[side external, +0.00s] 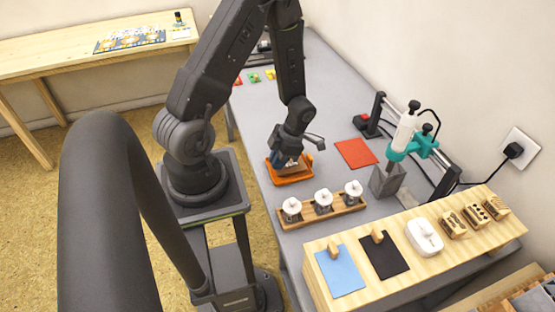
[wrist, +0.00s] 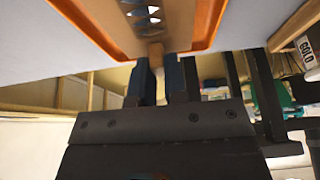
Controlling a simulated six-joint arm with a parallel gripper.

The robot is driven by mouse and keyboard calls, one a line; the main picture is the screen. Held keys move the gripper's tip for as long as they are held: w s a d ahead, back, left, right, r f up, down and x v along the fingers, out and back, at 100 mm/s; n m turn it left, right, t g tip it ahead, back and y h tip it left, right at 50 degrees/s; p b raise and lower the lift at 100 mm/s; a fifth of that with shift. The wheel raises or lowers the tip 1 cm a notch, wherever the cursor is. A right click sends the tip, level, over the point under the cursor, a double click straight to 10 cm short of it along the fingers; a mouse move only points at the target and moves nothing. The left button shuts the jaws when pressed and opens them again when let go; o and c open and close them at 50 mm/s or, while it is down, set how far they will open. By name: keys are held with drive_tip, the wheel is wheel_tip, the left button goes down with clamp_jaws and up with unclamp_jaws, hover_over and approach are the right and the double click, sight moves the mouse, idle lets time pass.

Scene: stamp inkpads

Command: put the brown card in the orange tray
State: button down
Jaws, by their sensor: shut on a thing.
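The orange tray (side external: 294,182) sits on the grey table below my arm, and its orange rim also shows in the wrist view (wrist: 82,30). The brown card (wrist: 182,22) has cut-out shapes and a small wooden grip (wrist: 156,54). It lies within the outline of the tray rim. My gripper (wrist: 165,68) is shut on the wooden grip at the card's edge. In the side view my gripper (side external: 284,160) is low over the tray and hides much of the card. I cannot tell whether the card touches the tray floor.
A wooden rack (side external: 322,208) with several white-topped stamps stands just in front of the tray. A red sheet (side external: 356,153) lies to its right. A teal-clamped device (side external: 405,140) stands further right. Blue (side external: 341,272) and black (side external: 385,258) cards lie on a wooden shelf.

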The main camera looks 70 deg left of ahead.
drive_tip(key=shift+f, duration=0.6)
drive_tip(key=c, duration=1.2)
unclamp_jaws()
drive_tip(key=shift+o, duration=0.2)
drive_tip(key=shift+r, duration=0.1)
